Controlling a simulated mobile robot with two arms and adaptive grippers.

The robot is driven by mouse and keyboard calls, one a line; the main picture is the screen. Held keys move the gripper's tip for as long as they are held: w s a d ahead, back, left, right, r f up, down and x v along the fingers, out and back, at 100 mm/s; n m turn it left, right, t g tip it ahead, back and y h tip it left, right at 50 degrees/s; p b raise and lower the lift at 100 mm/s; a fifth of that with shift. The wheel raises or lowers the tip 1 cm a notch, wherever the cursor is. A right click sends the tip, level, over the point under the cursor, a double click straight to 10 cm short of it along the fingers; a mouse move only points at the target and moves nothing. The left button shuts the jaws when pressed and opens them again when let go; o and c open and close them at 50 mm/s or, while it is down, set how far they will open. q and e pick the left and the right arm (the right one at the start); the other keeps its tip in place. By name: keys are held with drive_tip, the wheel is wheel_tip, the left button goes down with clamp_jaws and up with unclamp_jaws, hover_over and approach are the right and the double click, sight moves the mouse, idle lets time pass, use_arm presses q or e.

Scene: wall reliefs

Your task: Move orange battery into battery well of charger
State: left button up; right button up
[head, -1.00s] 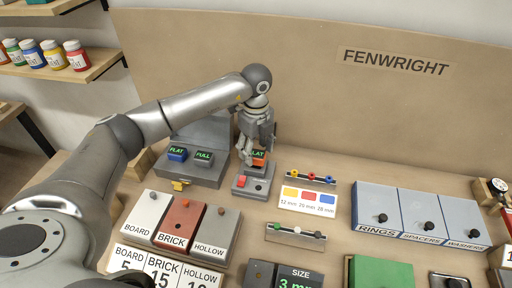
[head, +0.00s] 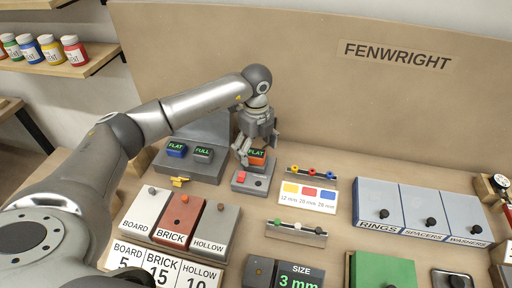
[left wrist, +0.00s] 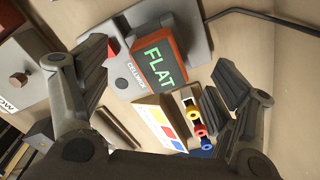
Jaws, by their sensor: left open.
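The orange battery (head: 257,157) has a dark screen reading FLAT in green. It stands at the back part of the small grey charger (head: 250,187), which has a red button in front. In the left wrist view the battery (left wrist: 172,49) appears seated in the charger (left wrist: 196,22); the well itself is hidden under it. My left gripper (head: 254,152) is just above and around the battery. In the left wrist view its fingers (left wrist: 160,84) are spread wide, with the battery apart from both. My right gripper is not in view.
A grey open case (head: 202,172) left of the charger holds a blue FLAT battery (head: 177,150) and a grey FULL battery (head: 203,154). A colour card (head: 308,197) and a peg rack (head: 311,176) stand to the right. Lidded BOARD, BRICK and HOLLOW bins (head: 180,218) are in front.

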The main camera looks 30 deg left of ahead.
sight(256, 153)
use_arm(q)
wheel_tip(256, 153, up, 12)
idle(0.6)
idle(0.7)
